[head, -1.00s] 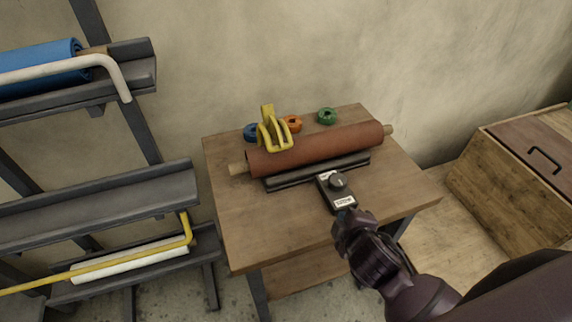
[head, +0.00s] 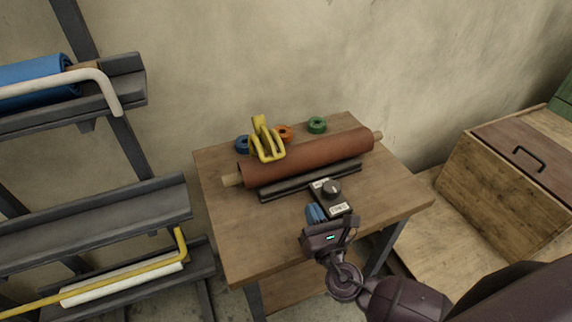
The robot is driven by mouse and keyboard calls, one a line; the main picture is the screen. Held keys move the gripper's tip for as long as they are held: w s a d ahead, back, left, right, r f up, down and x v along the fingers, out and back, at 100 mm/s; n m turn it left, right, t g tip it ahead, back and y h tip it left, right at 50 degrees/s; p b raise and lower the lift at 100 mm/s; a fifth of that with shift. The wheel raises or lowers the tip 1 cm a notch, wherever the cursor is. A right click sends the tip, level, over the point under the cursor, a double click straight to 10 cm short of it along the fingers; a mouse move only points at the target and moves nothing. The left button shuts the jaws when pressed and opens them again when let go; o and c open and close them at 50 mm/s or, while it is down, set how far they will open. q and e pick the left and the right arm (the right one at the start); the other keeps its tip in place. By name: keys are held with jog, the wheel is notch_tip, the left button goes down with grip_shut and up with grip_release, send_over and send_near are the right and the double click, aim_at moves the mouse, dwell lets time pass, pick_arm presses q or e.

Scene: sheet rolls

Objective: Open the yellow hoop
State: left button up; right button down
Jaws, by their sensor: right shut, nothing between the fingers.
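A yellow bent bar (head: 120,279), hoop-like, lies across a white roll (head: 125,284) on the lowest shelf of the rack at left. Its bent end rises at the shelf's right end, and its left part runs out of view. My right gripper (head: 316,213) is over the table's front part, beside the small black device. Its blue fingertips are together with nothing visible between them. It is well apart from both yellow things. My left gripper is not in view.
The wooden table (head: 232,245) carries the brown-red roll (head: 320,151), a black bar (head: 312,180), the black device with a knob (head: 330,190), and blue, orange and green rings (head: 317,125). The rack (head: 95,215) holds a blue roll above. A wooden chest (head: 500,190) stands right.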

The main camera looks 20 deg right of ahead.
jog(key=n, duration=0.1)
jog(key=a+n+y, duration=0.1)
jog(key=shift+w+f+n, duration=0.1)
jog(key=shift+w+n, duration=0.1)
jog(key=shift+n, duration=0.1)
jog(key=shift+w, duration=0.2)
send_near(281, 154)
jog(key=w+f, duration=0.2)
jog(key=w, duration=0.1)
jog(key=w+f, duration=0.1)
jog(key=shift+w+d+f+p, duration=0.2)
jog(key=shift+w+f+p, duration=0.15)
jog(key=shift+w+p, duration=0.05)
pick_arm(q)
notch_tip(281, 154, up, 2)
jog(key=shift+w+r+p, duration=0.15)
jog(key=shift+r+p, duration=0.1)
jog(key=shift+p, duration=0.45)
pick_arm(e)
jog(key=w+r, duration=0.2)
jog(key=r, duration=0.1)
jog(key=shift+w, duration=0.3)
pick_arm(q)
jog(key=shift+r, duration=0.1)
pick_arm(e)
jog(key=shift+w+r, duration=0.1)
